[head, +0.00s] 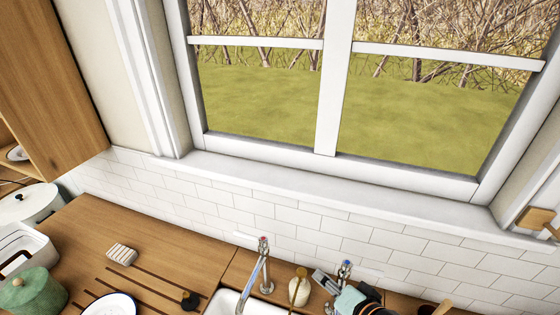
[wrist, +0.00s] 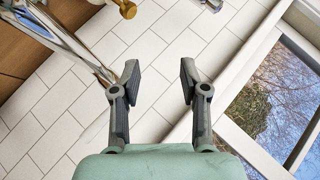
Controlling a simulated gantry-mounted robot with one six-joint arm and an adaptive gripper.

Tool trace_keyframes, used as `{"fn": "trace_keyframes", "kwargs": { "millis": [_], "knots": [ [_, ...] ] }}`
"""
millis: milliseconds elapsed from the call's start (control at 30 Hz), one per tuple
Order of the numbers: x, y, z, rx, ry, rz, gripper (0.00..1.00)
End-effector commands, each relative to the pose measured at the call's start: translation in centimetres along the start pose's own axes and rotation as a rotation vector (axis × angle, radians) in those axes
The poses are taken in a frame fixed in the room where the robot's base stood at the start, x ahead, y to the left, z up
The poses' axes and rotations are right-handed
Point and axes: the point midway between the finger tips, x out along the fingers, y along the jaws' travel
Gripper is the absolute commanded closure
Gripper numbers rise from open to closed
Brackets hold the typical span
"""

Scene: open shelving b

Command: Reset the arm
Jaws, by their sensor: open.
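My gripper (wrist: 159,82) is open in the wrist view. Its two dark fingers stand apart with nothing between them, and white wall tiles show behind the gap. In the head view my gripper (head: 324,281) is low in the picture, right of centre, over the sink area and near the taps. Its green housing (head: 350,299) is partly cut off by the bottom edge. Most of the arm is out of view.
A chrome tap (head: 265,265) stands left of my gripper, with a soap bottle (head: 299,287) between. A metal tap shows at the upper left of the wrist view (wrist: 62,42). The window sill (head: 330,197) lies behind. The wooden counter (head: 140,243) holds a ribbed block (head: 122,254) and green pot (head: 34,292).

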Motion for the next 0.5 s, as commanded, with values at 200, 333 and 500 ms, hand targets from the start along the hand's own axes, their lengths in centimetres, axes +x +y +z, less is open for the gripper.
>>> {"fn": "trace_keyframes", "kwargs": {
  "millis": [200,333,500],
  "knots": [
    [-0.3,-12.6,0.9,-0.568,0.354,0.049,0.56],
    [-3.2,-18.7,1.8,-0.804,0.555,0.065,0.56],
    [-4.8,-15.6,6.4,-0.857,0.470,0.156,0.56]
  ]
}}
